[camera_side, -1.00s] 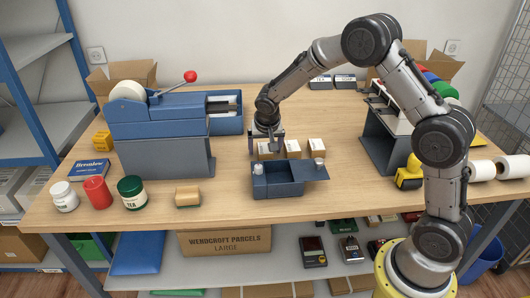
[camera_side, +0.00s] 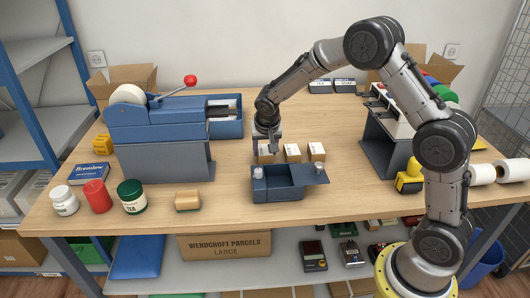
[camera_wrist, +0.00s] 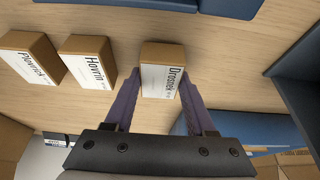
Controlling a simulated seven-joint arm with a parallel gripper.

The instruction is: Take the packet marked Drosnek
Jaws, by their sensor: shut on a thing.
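The Drosnek packet (camera_wrist: 162,72) is a small brown carton with a white label reading "Drosnek". My gripper (camera_wrist: 158,84) has one finger on each side of it, shut on it. In the side view my gripper (camera_side: 267,148) points down over the leftmost packet of a row, and that packet (camera_side: 266,155) is partly covered by the fingers. It appears to be at table level; I cannot tell whether it is lifted. Beside it are the Hovrin packet (camera_wrist: 87,62) and a packet whose label looks like "Plovrick" (camera_wrist: 30,58).
A blue two-part box (camera_side: 277,194) with a small knob at each end stands just in front of the packets. A blue machine with a red-knobbed lever (camera_side: 160,125) is at left, and a grey stand (camera_side: 388,152) at right. Table between machine and packets is clear.

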